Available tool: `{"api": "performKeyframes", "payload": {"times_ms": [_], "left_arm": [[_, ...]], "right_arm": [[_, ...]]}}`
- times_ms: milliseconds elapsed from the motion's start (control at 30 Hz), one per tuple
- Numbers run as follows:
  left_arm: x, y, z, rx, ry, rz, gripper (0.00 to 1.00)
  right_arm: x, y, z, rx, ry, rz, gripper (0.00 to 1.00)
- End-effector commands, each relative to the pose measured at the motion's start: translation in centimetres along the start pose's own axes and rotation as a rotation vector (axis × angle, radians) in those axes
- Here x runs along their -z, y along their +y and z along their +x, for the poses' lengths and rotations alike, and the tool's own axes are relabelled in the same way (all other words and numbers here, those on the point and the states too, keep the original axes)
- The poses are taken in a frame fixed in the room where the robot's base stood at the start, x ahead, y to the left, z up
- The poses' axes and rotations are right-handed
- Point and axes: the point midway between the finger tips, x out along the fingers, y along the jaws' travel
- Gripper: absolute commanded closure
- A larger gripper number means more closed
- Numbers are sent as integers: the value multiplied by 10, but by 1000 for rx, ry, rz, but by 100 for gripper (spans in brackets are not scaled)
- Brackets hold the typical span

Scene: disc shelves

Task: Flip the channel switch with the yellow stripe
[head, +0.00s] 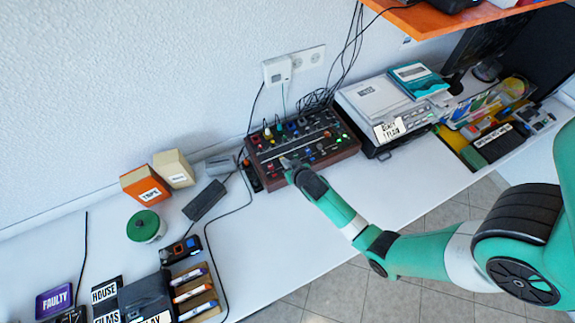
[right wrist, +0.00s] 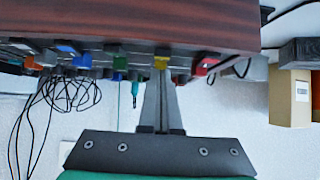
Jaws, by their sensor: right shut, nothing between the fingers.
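The channel mixer (head: 262,160) is a dark box with wooden sides, several coloured pieces and lit buttons, on the white desk by the wall. In the right wrist view the mixer (right wrist: 190,20) fills the top, with a row of coloured pieces along it. A yellow-marked piece (right wrist: 161,62) sits in that row, between a green one (right wrist: 119,62) and a red one (right wrist: 207,65). My right gripper (head: 287,163) is shut and empty at the mixer's front. In the wrist view its fingertips (right wrist: 160,84) point at the yellow-marked piece; I cannot tell whether they touch. My left gripper is out of view.
A grey-white device (head: 375,100) with a label stands right of the mixer. Black cables (head: 335,85) hang behind. A black box (head: 204,201), an orange box (head: 143,184) and a green-lidded jar (head: 146,226) stand to the left. The desk front near my arm is clear.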

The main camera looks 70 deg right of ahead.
Motion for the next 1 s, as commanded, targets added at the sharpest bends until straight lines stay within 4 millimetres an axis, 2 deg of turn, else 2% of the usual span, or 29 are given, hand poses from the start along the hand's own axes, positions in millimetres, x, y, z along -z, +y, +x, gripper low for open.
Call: {"api": "performKeyframes", "payload": {"times_ms": [267,467,533,800,1000], "left_arm": [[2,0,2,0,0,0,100],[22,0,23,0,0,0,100],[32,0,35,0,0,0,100],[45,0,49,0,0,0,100],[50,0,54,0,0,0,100]], "right_arm": [[2,0,-2,1,1,0,100],[29,-2,-18,3,1,-1,100],[45,-3,-28,5,1,-2,100],[55,-3,-86,6,1,-3,100],[61,-2,-112,4,0,-3,100]]}}
